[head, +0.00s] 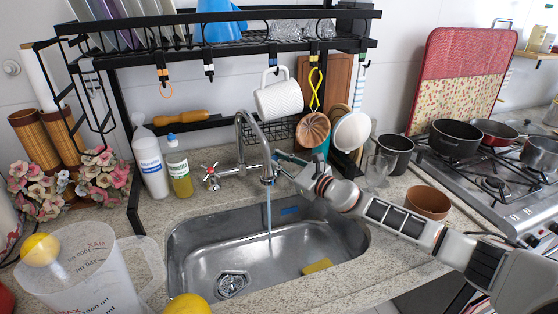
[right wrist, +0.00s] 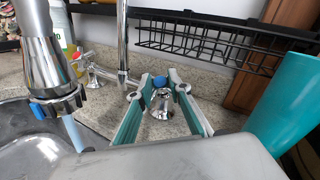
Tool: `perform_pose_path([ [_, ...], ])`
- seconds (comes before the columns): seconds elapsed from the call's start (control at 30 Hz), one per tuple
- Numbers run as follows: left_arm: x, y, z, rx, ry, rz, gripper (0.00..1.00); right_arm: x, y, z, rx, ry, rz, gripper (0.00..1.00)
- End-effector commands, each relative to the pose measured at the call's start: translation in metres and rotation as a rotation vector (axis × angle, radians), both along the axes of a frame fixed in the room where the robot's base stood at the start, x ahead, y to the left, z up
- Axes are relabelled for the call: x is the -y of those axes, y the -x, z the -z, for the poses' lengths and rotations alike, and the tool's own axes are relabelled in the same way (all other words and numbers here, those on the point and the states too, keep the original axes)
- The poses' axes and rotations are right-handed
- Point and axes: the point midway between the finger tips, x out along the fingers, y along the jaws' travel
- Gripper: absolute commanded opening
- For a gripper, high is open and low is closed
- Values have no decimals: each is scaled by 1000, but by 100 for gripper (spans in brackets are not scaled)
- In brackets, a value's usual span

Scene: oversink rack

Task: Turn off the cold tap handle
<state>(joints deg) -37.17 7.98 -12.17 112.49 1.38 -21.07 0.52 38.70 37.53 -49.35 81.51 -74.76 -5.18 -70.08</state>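The cold tap handle (right wrist: 162,106) is chrome with a blue cap and stands beyond the spout in the right wrist view. My right gripper (right wrist: 161,78) is open, with one finger on each side of the handle. I cannot tell whether either finger touches it. In the head view my right gripper (head: 282,160) is just right of the tap spout (head: 251,124) and largely hides the cold handle. Water (head: 269,212) runs from the spout into the sink. My left gripper is not in view.
The hot handle (head: 211,178), marked red, is on the left of the tap. A black rack (head: 225,60) with hanging mugs and utensils stands over the steel sink (head: 190,250). A teal cup (right wrist: 284,105) is close on the right of my gripper. A brown bowl (head: 428,202) sits beyond my arm.

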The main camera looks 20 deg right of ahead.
Motion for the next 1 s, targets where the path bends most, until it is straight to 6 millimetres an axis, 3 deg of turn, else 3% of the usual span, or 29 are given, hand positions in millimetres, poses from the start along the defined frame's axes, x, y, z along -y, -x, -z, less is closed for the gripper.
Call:
perform_pose_path([
  [0.03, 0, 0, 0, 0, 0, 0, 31, 7, -3, -3, 7, 3, 13, 24],
  [0.17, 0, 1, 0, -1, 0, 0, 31, 5, -3, -2, 6, 3, 11, 55],
  [0.63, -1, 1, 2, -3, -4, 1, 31, 6, 6, -1, 4, 4, 3, 55],
  [0.77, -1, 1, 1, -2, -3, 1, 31, 15, 23, -1, 3, 6, 3, 55],
  [1.0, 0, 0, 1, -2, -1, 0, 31, 38, 68, 0, 1, 4, 4, 55],
])
